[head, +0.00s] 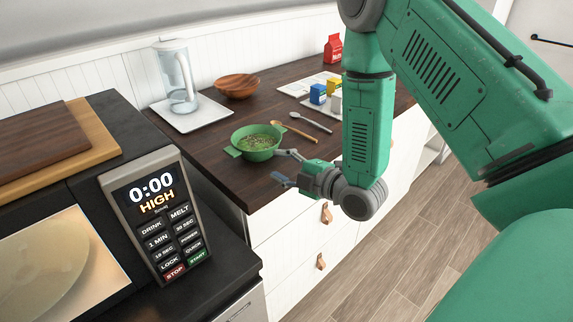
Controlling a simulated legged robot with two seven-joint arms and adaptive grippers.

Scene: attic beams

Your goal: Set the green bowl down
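The green bowl (256,154) is on or just over the dark wooden counter, near its front edge; I cannot tell whether its base touches. It is upright, has a tab handle on its left side and holds small greenish pieces. My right gripper (279,165) is at the bowl's front right side, over the counter edge. Its two fingers are spread apart with a gap between them, and nothing shows between them. The fingertips look close to the bowl, apart from its rim. My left gripper is not in view.
A wooden spoon (297,132) and a metal spoon (313,122) lie behind the bowl. A brown bowl (237,87), a pitcher (177,75) on a white tray (203,117) and small boxes stand farther back. A microwave (155,215) is at the left.

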